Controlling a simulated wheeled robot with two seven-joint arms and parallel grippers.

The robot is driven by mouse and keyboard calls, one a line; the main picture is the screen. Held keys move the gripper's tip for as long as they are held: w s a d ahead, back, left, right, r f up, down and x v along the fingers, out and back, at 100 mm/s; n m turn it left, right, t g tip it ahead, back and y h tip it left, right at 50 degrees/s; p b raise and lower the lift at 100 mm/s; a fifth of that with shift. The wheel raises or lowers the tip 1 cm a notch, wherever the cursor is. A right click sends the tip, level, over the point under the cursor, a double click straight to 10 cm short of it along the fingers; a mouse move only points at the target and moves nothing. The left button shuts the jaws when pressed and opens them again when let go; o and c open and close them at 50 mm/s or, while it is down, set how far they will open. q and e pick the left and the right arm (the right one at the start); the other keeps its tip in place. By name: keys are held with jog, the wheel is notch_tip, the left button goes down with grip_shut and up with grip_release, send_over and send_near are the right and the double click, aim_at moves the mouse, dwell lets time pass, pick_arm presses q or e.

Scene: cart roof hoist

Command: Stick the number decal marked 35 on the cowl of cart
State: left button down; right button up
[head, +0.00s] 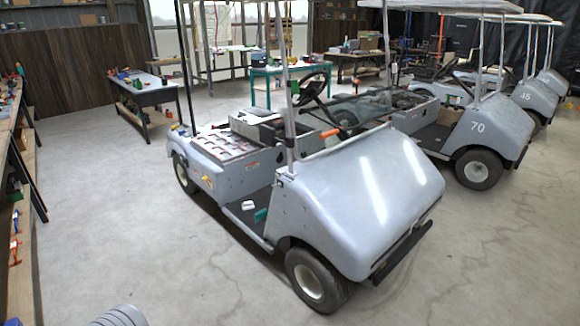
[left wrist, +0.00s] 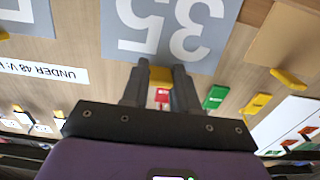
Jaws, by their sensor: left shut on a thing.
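The decal marked 35 (left wrist: 160,48) is a grey sheet with white numerals, upside down in the left wrist view. My left gripper (left wrist: 159,72) is shut on the yellow tab (left wrist: 160,77) at the decal's edge. A wooden board lies behind the decal; I cannot tell whether the decal touches it. In the head view the nearest cart has a bare pale grey cowl (head: 365,195) with no number visible on it. Neither gripper shows in the head view.
A label reading "UNDER 48 V" (left wrist: 45,70), a green clip (left wrist: 215,97) and other coloured clips are around the left gripper. Carts marked 70 (head: 495,125) and 45 stand at right. A long bench (head: 22,250) runs along the left. Open floor surrounds the nearest cart's front.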

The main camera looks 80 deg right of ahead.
pick_arm(q)
jog(key=shift+r+p, duration=0.75)
jog(key=shift+r, duration=0.25)
jog(key=shift+r, duration=0.1)
jog(key=shift+s+d+r+p, duration=0.85)
jog(key=shift+s+d+r, duration=0.1)
jog(key=shift+d+r, duration=0.25)
